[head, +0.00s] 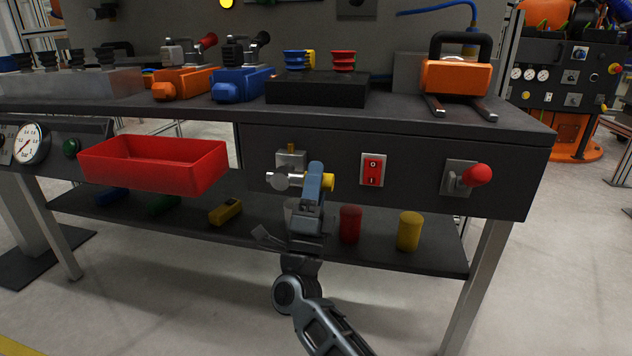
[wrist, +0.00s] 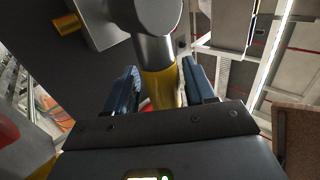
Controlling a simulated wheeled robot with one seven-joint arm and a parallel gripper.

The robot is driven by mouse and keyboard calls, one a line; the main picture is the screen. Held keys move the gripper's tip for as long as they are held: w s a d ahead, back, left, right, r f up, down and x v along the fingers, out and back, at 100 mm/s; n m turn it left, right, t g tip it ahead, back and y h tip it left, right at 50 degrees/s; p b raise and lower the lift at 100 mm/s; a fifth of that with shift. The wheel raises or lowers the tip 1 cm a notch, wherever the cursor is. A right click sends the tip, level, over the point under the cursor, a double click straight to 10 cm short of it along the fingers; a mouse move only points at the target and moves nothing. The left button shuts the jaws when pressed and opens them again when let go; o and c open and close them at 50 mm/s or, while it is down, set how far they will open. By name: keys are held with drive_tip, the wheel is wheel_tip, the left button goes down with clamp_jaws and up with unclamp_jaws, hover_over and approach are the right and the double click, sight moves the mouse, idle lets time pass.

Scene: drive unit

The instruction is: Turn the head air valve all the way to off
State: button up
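The air valve (head: 279,181) is a silver body on a grey plate on the bench's front panel, with a short yellow stub (head: 291,148) above it. Its handle has a yellow end (head: 328,181) that points to the right. My gripper (head: 316,181) is at this handle, its blue fingers hiding part of it. In the wrist view the silver part of the valve (wrist: 155,18) runs into the yellow handle (wrist: 163,88), which lies between my two fingers (wrist: 160,88). I cannot tell whether both fingers press on it.
A red tray (head: 150,185) hangs on the left. A red rocker switch (head: 373,170) and a red-knobbed lever (head: 477,175) are to the right on the panel. Red and yellow cylinders (head: 409,231) stand on the lower shelf (head: 380,255). A gauge (head: 33,145) is at far left.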

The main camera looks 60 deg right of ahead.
drive_tip(key=shift+o, duration=0.2)
drive_tip(key=p+v, duration=0.1)
drive_tip(key=v, duration=0.7)
drive_tip(key=shift+r, duration=0.1)
idle(1.3)
